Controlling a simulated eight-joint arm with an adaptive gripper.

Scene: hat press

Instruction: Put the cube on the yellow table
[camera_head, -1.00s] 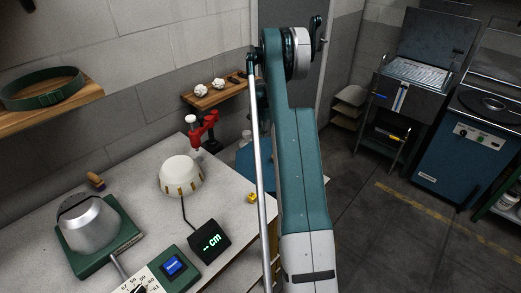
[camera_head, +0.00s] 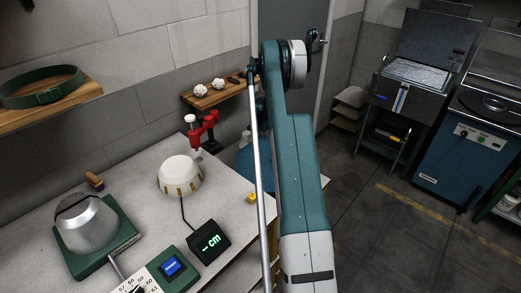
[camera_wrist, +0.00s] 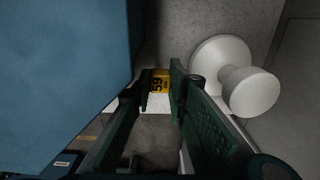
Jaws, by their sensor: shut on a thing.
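My gripper is hidden by my arm in the head view. I cannot make out a yellow table.
The white table (camera_head: 150,190) bears a cream dome (camera_head: 181,174), a red clamp (camera_head: 203,130), a black cm display (camera_head: 209,241) and a metal hat form (camera_head: 88,222). In the wrist view a blue body (camera_wrist: 60,70) is close on the left and a white knob (camera_wrist: 250,88) on the right.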

